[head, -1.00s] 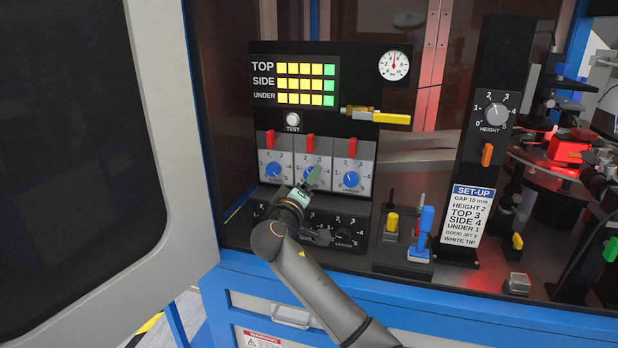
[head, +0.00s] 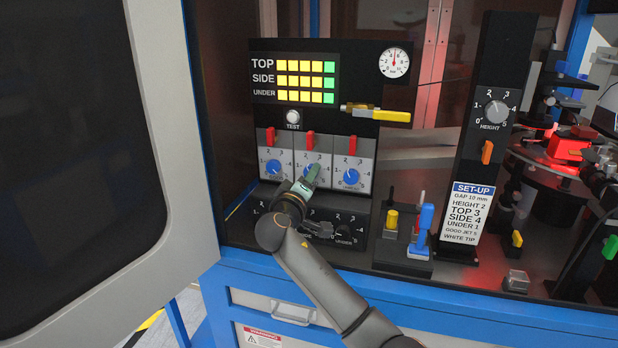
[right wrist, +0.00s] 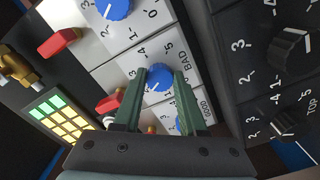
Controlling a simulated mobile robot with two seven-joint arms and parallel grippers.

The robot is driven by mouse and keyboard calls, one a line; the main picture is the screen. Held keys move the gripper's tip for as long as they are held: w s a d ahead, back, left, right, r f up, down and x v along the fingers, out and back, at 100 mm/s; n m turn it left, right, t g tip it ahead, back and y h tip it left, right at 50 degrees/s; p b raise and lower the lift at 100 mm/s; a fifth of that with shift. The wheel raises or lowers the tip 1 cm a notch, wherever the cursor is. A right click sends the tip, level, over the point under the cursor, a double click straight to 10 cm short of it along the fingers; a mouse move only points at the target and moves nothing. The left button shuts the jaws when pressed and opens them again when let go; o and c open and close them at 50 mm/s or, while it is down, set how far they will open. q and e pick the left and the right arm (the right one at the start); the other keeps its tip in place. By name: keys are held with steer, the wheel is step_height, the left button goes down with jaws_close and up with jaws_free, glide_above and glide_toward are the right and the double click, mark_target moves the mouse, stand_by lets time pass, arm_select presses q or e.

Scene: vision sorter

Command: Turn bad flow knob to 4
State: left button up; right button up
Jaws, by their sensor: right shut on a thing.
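The bad flow knob (right wrist: 158,79) is a blue dial on a white plate marked BAD, with numbers around it. In the head view it is the middle one of three blue knobs, mostly hidden behind my fingers. My right gripper (right wrist: 160,74) is shut on this knob, one green finger on each side. In the head view my right gripper (head: 312,173) reaches up to the panel from below. The knob's pointer cannot be read clearly. My left gripper is not in view.
Blue knobs stand close on both sides, the left one (head: 273,167) and the right one (head: 351,176). Red levers (head: 352,145) sit above. A box of black knobs (head: 344,230) lies below my gripper. A yellow-handled valve (head: 390,115) and set-up card (head: 468,213) are to the right.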

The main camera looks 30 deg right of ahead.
jaws_close()
